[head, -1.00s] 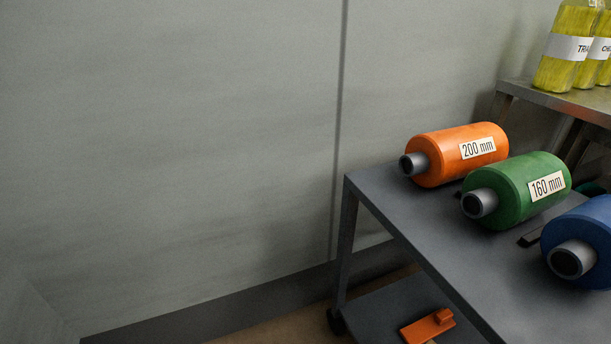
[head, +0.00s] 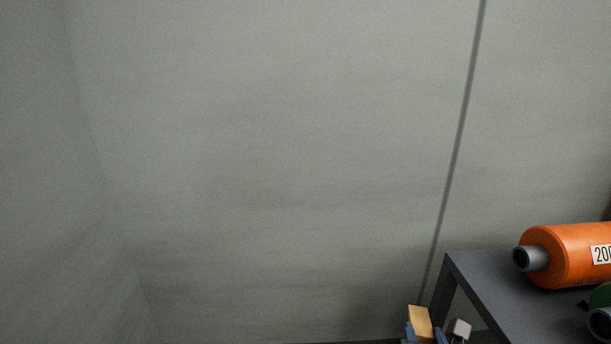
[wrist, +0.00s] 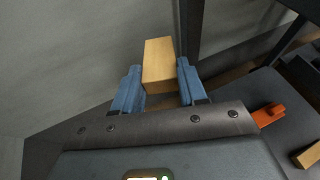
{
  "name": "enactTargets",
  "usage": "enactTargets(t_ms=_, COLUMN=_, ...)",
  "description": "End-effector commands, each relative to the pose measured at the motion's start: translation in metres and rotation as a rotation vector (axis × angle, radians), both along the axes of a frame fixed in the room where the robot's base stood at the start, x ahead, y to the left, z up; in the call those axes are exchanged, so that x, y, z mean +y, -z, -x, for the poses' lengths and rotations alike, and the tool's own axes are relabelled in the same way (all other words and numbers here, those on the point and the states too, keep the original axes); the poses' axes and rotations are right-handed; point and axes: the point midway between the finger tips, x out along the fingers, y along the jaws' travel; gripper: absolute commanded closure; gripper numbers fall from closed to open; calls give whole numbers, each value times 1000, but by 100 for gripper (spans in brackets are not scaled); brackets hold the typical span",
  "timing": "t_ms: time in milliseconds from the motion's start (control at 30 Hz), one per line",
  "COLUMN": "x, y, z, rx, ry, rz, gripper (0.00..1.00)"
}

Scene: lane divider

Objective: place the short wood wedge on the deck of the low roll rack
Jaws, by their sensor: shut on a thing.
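The short wood wedge (wrist: 158,62) is a pale tan block between the two blue fingers of my gripper (wrist: 158,72) in the wrist view. My gripper is shut on it, and the wedge sticks out past the fingertips. In the head view the wedge (head: 420,322) and the fingers (head: 425,333) show at the bottom edge, left of the dark grey roll rack (head: 478,282) and below its top. An orange roll (head: 565,256) labelled "200" lies on the rack's top. Most of the rack is out of the head view.
In the wrist view, a lower grey surface (wrist: 265,88) at right carries an orange piece (wrist: 268,114) and another tan block (wrist: 309,155). A rack leg (wrist: 190,25) stands close beyond the wedge. A bare grey wall (head: 270,150) fills the head view's left.

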Motion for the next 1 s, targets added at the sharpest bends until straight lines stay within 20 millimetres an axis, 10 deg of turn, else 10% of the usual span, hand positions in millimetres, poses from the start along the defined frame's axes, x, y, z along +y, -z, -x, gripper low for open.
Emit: enactTargets(t_ms=1000, x=5, y=-105, z=55, rx=3, ry=-215, rz=1, gripper=92)
